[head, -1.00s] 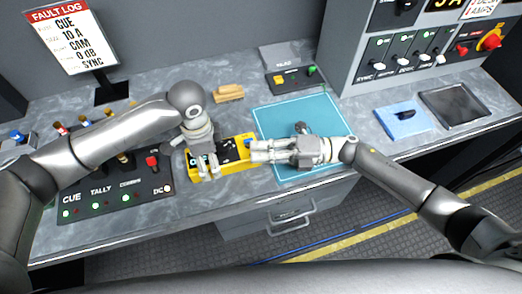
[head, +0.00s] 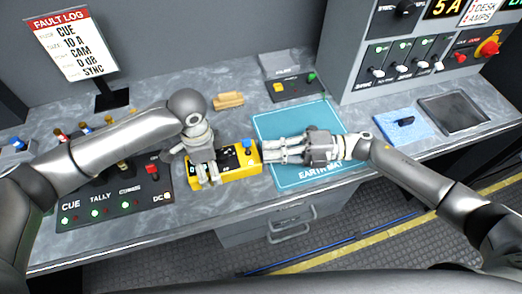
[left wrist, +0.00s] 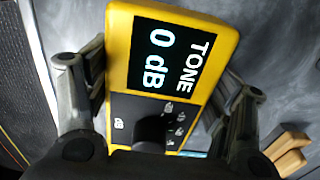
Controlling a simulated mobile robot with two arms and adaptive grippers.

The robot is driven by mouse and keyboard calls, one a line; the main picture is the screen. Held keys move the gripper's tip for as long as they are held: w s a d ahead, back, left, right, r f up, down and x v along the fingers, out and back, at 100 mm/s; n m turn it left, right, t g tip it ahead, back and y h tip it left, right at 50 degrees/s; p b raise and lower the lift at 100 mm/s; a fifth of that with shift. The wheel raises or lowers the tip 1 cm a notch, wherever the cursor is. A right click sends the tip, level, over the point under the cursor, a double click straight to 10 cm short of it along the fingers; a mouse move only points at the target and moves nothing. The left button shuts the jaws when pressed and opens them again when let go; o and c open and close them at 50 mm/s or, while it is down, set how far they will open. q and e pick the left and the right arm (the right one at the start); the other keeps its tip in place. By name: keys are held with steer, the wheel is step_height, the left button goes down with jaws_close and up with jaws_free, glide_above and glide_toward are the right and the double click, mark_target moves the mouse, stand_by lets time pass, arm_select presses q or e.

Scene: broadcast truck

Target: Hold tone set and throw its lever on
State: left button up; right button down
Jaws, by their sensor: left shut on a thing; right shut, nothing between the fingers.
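The tone set is a yellow box (head: 225,175) with a black face, lying on the grey bench left of the earth mat. My left gripper (head: 207,176) is shut on its left part. In the left wrist view, the fingers straddle the yellow case (left wrist: 228,42), whose screen reads "TONE 0 dB", with a black knob (left wrist: 150,130) below. A small blue part (head: 246,143) shows at the set's right end; I cannot tell the lever's position. My right gripper (head: 268,150) is shut and empty, its fingertips just right of the set, over the mat's left edge.
The teal earth mat (head: 315,178) lies right of the set. A black panel (head: 120,203) with switches and lamps stands at left, a wooden block (head: 229,100) behind. A blue pad (head: 405,128) and dark tray (head: 453,112) lie at right, below a switch rack (head: 350,50).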

steer(key=d, duration=0.6)
steer(key=shift+d+r, duration=0.25)
steer(key=shift+d, duration=0.1)
arm_select(q)
steer(key=o, duration=1.3)
arm_select(e)
steer(key=shift+s, duration=0.1)
arm_select(q)
steer(key=shift+r, duration=0.1)
